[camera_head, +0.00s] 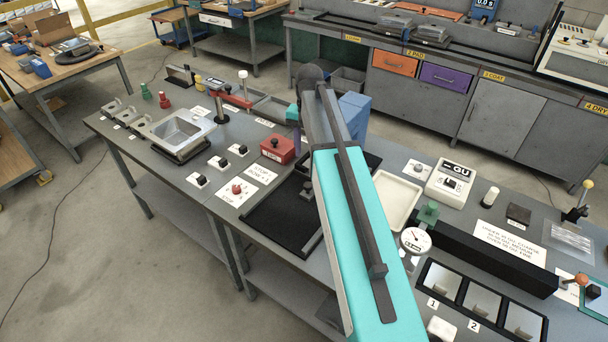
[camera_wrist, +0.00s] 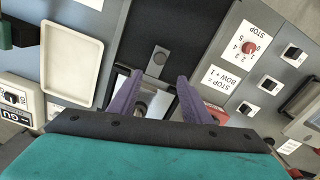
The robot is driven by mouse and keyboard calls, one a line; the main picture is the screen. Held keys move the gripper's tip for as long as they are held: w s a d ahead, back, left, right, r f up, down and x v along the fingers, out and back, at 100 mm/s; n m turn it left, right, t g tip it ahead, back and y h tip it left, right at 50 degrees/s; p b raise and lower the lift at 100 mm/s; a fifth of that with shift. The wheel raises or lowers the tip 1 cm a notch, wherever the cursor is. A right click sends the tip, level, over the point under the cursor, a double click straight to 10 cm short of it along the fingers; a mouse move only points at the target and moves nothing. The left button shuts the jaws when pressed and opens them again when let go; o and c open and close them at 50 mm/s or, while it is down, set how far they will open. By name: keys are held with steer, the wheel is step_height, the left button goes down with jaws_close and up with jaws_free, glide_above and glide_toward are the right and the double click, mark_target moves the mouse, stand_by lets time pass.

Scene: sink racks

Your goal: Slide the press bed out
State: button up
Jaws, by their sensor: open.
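My gripper (camera_wrist: 160,77) shows in the wrist view with its two purple fingers apart and nothing clearly held between them. A black flat tray-like base (camera_head: 283,218), which appears to belong to the press, lies on the bench left of my arm in the head view. In the wrist view the dark surface (camera_wrist: 190,35) lies beyond the fingertips. A grey strip with a round dark spot (camera_wrist: 158,60) is on it, just ahead of the fingers. I cannot tell whether this strip is the press bed's handle. A pale framed part shows between the fingers.
A white tray (camera_head: 396,200) sits right of my arm. A red box (camera_head: 277,149), a STOP card (camera_head: 233,191) and small black switches sit to the left. A blue block (camera_head: 354,115) stands behind my arm. The floor in front of the bench is clear.

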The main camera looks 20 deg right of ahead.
mark_target(308, 184)
steer(key=shift+w, duration=0.1)
stand_by(0.3)
steer(key=shift+f+b, duration=3.2)
steer(key=shift+f, duration=3.7)
steer(key=shift+d, duration=0.1)
jaws_close()
